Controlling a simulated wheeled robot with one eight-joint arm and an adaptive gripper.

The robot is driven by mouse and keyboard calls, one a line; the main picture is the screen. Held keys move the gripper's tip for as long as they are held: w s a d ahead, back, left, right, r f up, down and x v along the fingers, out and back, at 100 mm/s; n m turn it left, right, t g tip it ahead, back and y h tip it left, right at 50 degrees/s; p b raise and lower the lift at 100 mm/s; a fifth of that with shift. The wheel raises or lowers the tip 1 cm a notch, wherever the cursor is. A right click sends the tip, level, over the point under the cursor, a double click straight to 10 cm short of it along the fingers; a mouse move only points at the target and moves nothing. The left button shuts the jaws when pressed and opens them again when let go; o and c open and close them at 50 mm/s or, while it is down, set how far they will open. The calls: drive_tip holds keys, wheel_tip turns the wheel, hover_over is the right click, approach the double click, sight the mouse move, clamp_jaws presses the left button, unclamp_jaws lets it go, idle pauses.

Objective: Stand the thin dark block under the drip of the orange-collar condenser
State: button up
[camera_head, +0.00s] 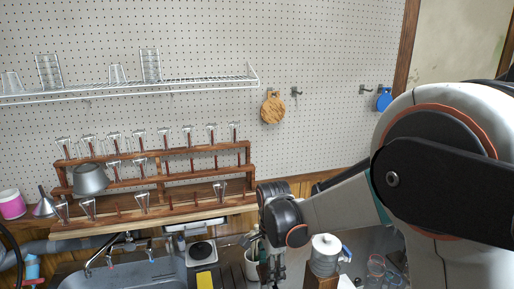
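I cannot make out the thin dark block in this view. I also cannot pick out a condenser with an orange collar. My gripper (272,272) hangs down at the bottom middle, over the counter beside a pale cup. Its fingertips are small and dark, close to the lower picture edge, so its opening and any held thing cannot be read. My arm covers much of the right side and hides part of the counter there.
A wooden tiered rack (150,213) with several glass pieces stands behind the sink (150,273). A small scale-like device (201,252) and a yellow item (205,281) lie left of my gripper. A lidded cylinder (325,255) and glassware (376,266) stand to its right.

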drive_tip(key=shift+s+d, duration=0.3)
drive_tip(key=shift+d, duration=0.2)
drive_tip(key=shift+w+d+f+n, duration=0.15)
drive_tip(key=shift+f+n, duration=0.1)
drive_tip(key=shift+n, duration=0.15)
drive_tip(key=s+d+f+n+b, duration=0.1)
drive_tip(key=d+f+n, duration=0.3)
drive_tip(key=d+n, duration=0.3)
drive_tip(key=s+d+f+n+b, duration=0.2)
drive_tip(key=d+f+n, duration=0.3)
drive_tip(key=d+n, duration=0.2)
drive_tip(key=shift+d, duration=0.4)
drive_tip(key=shift+f, duration=0.15)
